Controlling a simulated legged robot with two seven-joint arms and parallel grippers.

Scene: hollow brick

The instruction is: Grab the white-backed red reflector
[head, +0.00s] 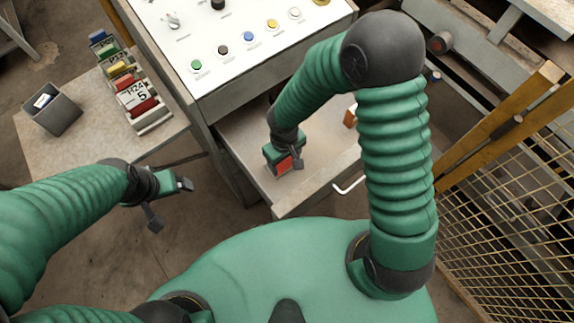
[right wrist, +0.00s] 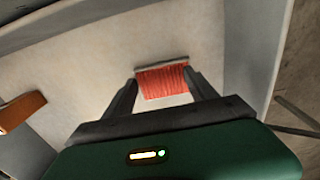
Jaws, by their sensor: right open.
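The red reflector (right wrist: 162,84) lies on the drawer floor in the right wrist view. Its ribbed red face shows, with a pale grey strip along its far edge. A red patch that appears to be the reflector (head: 284,166) also shows in the head view at my right gripper. My right gripper (right wrist: 161,90) is open, with one finger on each side of the reflector. I cannot tell whether the fingers touch it. My left gripper (head: 170,202) is open and empty over the floor, left of the drawer.
The open drawer (head: 240,130) has raised walls and a white handle (head: 350,186) in front. An orange-brown block (head: 350,116) lies inside it, also in the right wrist view (right wrist: 20,112). A button panel (head: 240,25) is above. A side table (head: 90,150) holds a bin (head: 55,112).

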